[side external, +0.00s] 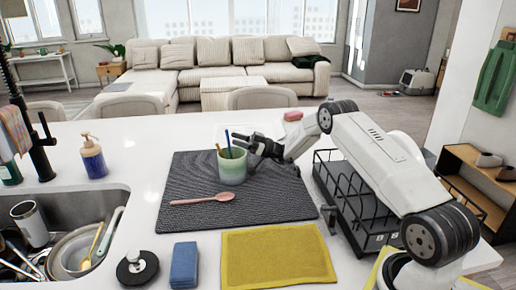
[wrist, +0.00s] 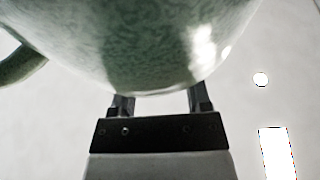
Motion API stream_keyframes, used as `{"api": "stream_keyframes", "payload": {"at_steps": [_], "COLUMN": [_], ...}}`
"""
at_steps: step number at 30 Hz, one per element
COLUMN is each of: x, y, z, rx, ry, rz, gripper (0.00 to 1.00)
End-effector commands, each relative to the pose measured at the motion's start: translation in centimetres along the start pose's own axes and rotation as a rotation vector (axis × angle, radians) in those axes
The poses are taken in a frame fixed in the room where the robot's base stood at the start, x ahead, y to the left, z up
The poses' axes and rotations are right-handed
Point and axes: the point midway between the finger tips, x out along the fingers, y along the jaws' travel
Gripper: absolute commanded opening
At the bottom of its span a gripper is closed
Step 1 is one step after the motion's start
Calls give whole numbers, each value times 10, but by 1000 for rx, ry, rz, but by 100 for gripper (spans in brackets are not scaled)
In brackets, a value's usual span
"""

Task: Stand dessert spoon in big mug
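The big mug (side external: 232,167), pale green, stands upright on the dark mat with a blue handle (side external: 228,142) and an olive one sticking out of it. A pink spoon (side external: 203,198) lies on the mat in front of the mug. My gripper (side external: 250,143) is at the mug's right side, near its rim, with its fingers apart. In the wrist view, the mug (wrist: 165,45) fills the upper middle and its handle shows at left. It hides my fingertips, so I cannot tell whether they touch it.
The dark ribbed mat (side external: 265,200) has bare room on its right. A black dish rack (side external: 350,205) stands to the right. A yellow cloth (side external: 278,256), a blue sponge (side external: 184,265) and a black-topped round item (side external: 137,268) lie in front. The sink (side external: 70,215) holds dishes at left.

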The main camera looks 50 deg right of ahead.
Motion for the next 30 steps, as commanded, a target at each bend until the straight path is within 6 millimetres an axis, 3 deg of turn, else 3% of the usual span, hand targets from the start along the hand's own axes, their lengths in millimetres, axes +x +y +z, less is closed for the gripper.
{"api": "stream_keyframes", "payload": {"at_steps": [11,20,30], "x": [-4,-33,-13], "y": [0,0,0], "z": [0,0,-42], "rx": [0,0,-2], "ry": [0,0,0], "rz": [1,3,-1], "gripper": [61,61,61]}}
